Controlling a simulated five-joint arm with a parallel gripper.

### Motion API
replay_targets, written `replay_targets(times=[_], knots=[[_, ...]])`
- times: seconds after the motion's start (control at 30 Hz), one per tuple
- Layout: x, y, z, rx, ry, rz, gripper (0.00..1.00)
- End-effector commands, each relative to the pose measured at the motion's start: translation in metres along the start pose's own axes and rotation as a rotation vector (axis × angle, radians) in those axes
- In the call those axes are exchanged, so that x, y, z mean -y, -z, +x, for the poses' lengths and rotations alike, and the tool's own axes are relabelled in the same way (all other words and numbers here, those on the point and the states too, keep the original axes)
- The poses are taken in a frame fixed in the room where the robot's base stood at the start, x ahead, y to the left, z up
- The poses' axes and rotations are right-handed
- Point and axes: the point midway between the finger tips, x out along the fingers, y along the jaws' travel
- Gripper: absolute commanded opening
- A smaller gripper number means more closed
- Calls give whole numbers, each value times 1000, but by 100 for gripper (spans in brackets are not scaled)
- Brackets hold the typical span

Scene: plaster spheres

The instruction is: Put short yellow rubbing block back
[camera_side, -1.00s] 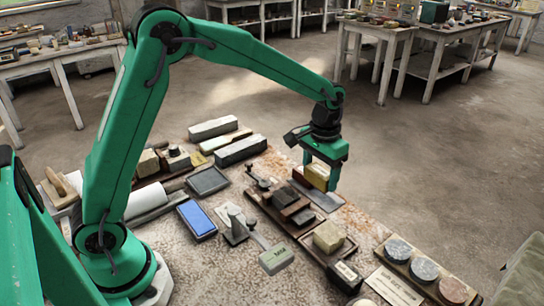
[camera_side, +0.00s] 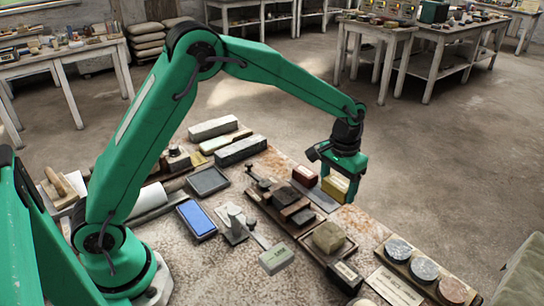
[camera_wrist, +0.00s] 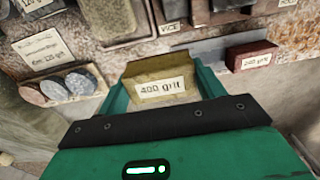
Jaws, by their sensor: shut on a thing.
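The short yellow rubbing block (camera_side: 335,188) is between the jaws of my gripper (camera_side: 340,184), to the right of a dark red block (camera_side: 304,176). In the wrist view the yellow block (camera_wrist: 155,70) carries a label reading 400 grit, and my gripper's (camera_wrist: 163,88) green fingers are shut on its two ends. The red block also shows in the wrist view (camera_wrist: 252,56), right of the yellow block and apart from it. A flat grey strip (camera_side: 322,200) lies beside the red block. Whether the yellow block touches anything below is hard to tell.
A wooden tray with dark blocks (camera_side: 290,205) and a pale stone block (camera_side: 328,236) are in front of my gripper. Round stone discs (camera_side: 424,268) sit on a board at the lower right. Bare floor (camera_side: 440,190) lies beyond the table edge.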

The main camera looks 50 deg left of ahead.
Motion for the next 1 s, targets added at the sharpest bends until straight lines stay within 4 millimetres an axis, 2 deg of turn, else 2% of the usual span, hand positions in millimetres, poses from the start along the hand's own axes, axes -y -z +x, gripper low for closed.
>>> replay_targets(times=[0.1, 0.4, 0.77, 1.0], knots=[[18, 12, 12, 1, 0, -4, 43], [52, 38, 38, -1, 0, -2, 43], [60, 44, 44, -2, 0, 0, 43], [59, 43, 65, 1, 0, 0, 43]])
